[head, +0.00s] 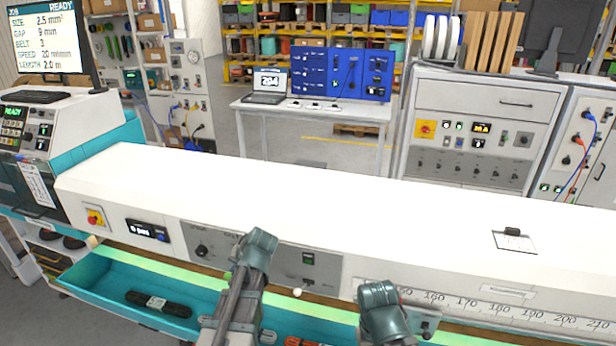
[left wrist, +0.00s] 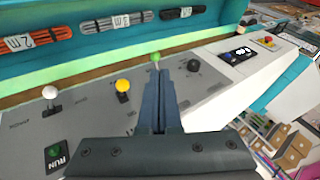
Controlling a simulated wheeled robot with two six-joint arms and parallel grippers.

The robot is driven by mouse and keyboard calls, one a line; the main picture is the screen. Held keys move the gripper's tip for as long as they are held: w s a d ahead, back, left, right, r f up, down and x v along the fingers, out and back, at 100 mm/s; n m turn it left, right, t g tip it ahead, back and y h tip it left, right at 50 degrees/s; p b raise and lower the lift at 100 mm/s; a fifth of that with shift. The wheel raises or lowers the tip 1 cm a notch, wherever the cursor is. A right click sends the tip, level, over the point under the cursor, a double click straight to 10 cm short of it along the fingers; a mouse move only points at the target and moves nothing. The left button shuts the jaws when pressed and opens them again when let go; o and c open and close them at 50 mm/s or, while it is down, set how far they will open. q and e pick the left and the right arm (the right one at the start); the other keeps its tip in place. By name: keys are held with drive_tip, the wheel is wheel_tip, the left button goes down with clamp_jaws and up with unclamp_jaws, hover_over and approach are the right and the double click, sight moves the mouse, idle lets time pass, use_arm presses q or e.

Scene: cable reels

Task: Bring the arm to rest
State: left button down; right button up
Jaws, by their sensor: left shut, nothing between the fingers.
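My left gripper (left wrist: 158,72) is shut and empty in the left wrist view. Its two dark fingers lie side by side, with their tips close to a green-topped lever (left wrist: 155,57) on a grey control panel; I cannot tell whether they touch it. A yellow-topped lever (left wrist: 122,86) and a white-topped lever (left wrist: 49,92) stand to its left, and a black knob (left wrist: 194,65) to its right. In the head view my left arm rises in front of the panel (head: 205,236), and its fingers are not clearly made out. My right arm shows at lower centre, its gripper out of view.
A teal tray (head: 90,281) below the white bench (head: 300,195) holds a black cable bundle (head: 158,303); orange and grey bundles (left wrist: 106,24) show in the left wrist view. A cutting machine (head: 60,125) stands at left. The bench top is mostly clear.

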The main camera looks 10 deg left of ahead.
use_arm(q)
drive_tip(key=s+d+f+m+g+h+b, duration=0.1)
drive_tip(key=s+d+f+b, duration=0.2)
drive_tip(key=d, duration=0.6)
drive_tip(key=s+d+f+m+g+h+b, duration=0.1)
drive_tip(key=s+d+f+h+b, duration=0.1)
drive_tip(key=s+d+f+b, duration=0.2)
drive_tip(key=s+d+f+m+g+h+b, duration=0.1)
drive_tip(key=s+d+f+m+h+b, duration=0.1)
drive_tip(key=s+d+f, duration=0.6)
drive_tip(key=s+d+b, duration=0.1)
drive_tip(key=s+d, duration=0.1)
drive_tip(key=d, duration=0.5)
drive_tip(key=shift+s+d+g, duration=0.15)
drive_tip(key=shift+d+g, duration=0.05)
drive_tip(key=shift+g, duration=0.2)
drive_tip(key=shift+d, duration=0.1)
